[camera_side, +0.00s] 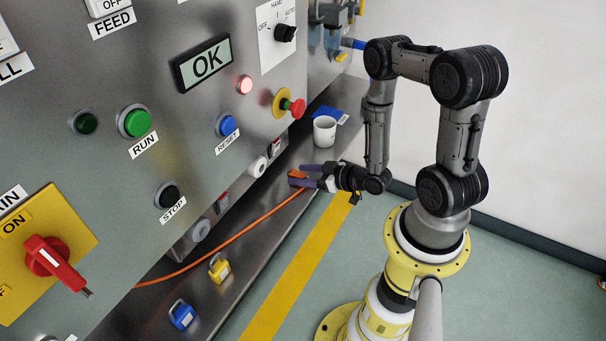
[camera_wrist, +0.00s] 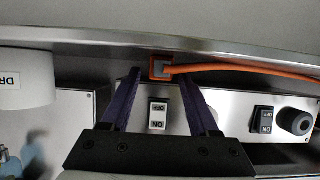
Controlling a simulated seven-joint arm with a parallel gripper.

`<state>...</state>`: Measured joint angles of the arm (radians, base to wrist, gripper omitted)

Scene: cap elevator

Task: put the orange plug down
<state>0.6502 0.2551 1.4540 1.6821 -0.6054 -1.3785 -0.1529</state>
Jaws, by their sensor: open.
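The orange plug (camera_side: 296,175) is at the shelf below the control panel, with an orange cable (camera_side: 222,246) running from it to the lower left. In the wrist view the orange plug (camera_wrist: 155,68) sits between the tips of my gripper's two purple fingers, with a gap visible on each side. My gripper (camera_side: 306,175) is open and low over the shelf, its fingers pointing toward the panel. In the wrist view my gripper (camera_wrist: 161,77) looks open too. I cannot tell exactly whether the plug's underside touches the shelf.
A white mug (camera_side: 324,130) and a blue item (camera_side: 328,113) stand farther back on the shelf (camera_side: 236,240). A yellow padlock (camera_side: 219,267) and a blue padlock (camera_side: 182,315) lie toward the front. Switches line the panel's lower edge. The mug shows at left in the wrist view (camera_wrist: 28,80).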

